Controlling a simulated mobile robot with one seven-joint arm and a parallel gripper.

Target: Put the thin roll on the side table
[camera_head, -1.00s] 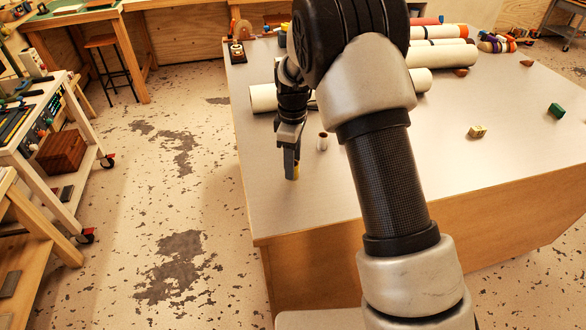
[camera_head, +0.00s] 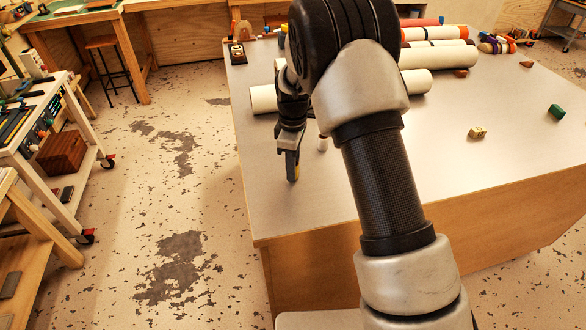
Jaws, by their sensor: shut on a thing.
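My gripper (camera_head: 293,172) points down, low over the left front part of the big grey-topped table (camera_head: 400,165). It is shut on a small yellow thing (camera_head: 298,171), which is mostly hidden by the fingers; I cannot tell whether it is a roll. A thick white roll (camera_head: 263,99) lies behind the gripper. Several long white rolls (camera_head: 440,56) lie at the back right. I cannot tell which surface is the side table.
A white wheeled cart (camera_head: 84,143) with tools and a wooden box (camera_head: 62,151) stands at the left. A wooden bench (camera_head: 38,225) is at the lower left. A yellowish block (camera_head: 478,132) and a green block (camera_head: 556,111) lie on the big table's right part. Open floor lies between.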

